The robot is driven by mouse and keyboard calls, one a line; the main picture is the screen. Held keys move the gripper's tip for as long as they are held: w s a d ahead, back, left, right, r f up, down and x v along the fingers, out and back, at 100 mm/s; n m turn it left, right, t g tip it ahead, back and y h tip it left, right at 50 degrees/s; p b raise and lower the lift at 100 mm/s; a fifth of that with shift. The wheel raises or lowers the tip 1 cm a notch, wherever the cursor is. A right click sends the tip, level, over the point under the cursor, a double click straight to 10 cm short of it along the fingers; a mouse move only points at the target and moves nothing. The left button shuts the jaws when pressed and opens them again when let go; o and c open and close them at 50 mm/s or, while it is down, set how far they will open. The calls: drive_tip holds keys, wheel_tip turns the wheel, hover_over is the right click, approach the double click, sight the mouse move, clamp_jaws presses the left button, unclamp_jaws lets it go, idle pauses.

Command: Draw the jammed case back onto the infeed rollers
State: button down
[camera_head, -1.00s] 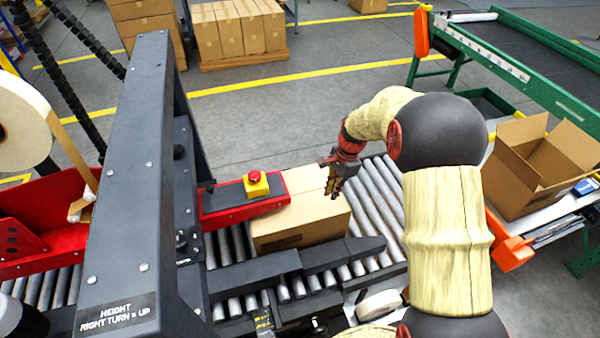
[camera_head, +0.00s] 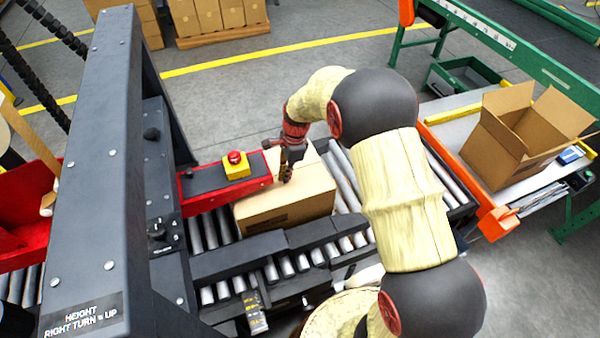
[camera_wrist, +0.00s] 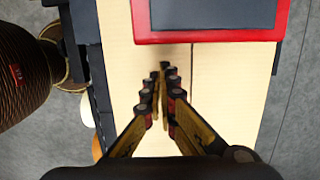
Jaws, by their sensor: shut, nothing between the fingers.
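The case (camera_head: 290,205) is a closed tan carton lying on the rollers between the red side guide (camera_head: 215,185) and the black side rail (camera_head: 300,240). Its left part reaches in beside the red guide. The red guide edge (camera_wrist: 210,36) lies just ahead of the fingertips. I cannot tell whether the fingertips touch the cardboard.
The infeed rollers (camera_head: 345,185) are bare to the right of the case. A yellow box with a red button (camera_head: 236,165) sits on the guide. A dark machine column (camera_head: 95,170) stands left. An open carton (camera_head: 525,140) rests on a side table at right.

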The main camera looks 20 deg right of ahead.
drive_tip(key=shift+a+f, duration=0.25)
drive_tip(key=shift+f, duration=0.1)
drive_tip(key=shift+s+f, duration=0.1)
drive_tip(key=shift+f, duration=0.35)
drive_tip(key=shift+s+d, duration=0.1)
drive_tip(key=shift+d, duration=0.05)
drive_tip(key=d+p, duration=0.6)
drive_tip(key=d, duration=4.3)
drive_tip(key=shift+d+f, duration=0.2)
drive_tip(key=shift+f, duration=0.05)
drive_tip(key=shift+r, duration=0.1)
